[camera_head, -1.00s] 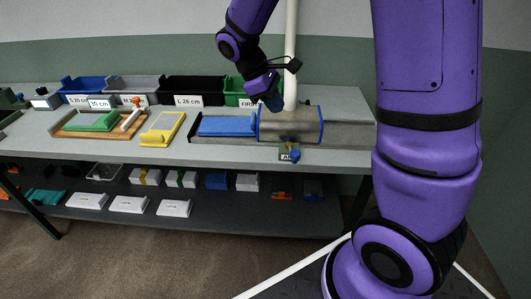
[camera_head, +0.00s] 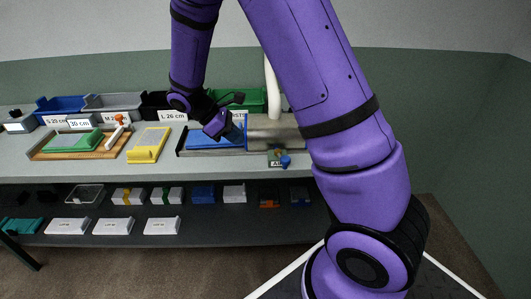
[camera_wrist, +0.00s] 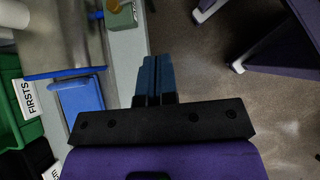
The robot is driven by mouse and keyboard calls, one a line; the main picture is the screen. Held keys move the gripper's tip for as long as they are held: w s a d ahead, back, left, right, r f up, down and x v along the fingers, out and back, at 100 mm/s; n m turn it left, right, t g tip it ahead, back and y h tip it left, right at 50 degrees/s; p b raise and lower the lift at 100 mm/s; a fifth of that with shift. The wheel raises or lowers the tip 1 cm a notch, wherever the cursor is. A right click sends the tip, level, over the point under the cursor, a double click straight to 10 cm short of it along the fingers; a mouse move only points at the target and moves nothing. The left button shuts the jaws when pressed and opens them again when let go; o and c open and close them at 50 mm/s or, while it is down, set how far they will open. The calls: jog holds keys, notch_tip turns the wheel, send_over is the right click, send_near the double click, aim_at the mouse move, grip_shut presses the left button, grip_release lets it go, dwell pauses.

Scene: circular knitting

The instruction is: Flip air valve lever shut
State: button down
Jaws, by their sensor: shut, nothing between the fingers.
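The air valve (camera_head: 277,155) is a small greenish block with an AIR label on the table's front edge, below the grey metal cylinder. Its blue lever (camera_head: 285,161) is at the block's right front in the head view. In the wrist view the valve block (camera_wrist: 121,14) is at the top, with the blue lever (camera_wrist: 96,15) beside it. My gripper (camera_head: 235,134) is over the blue tray, left of the valve and apart from it. In the wrist view my gripper (camera_wrist: 155,62) has its blue fingers together and empty. The lever's exact angle is too small to tell.
The grey cylinder (camera_head: 275,132) with a white post stands behind the valve. The blue tray (camera_head: 200,138) lies to its left; a yellow tray (camera_head: 148,146) is farther left. Bins, including a green one (camera_head: 254,97), line the back. Floor is open before the table edge.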

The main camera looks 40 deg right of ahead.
jog(key=s+d+r+x, duration=0.1)
jog(key=d+r+x, duration=0.1)
jog(key=x, duration=1.1)
jog(key=shift+s, duration=0.1)
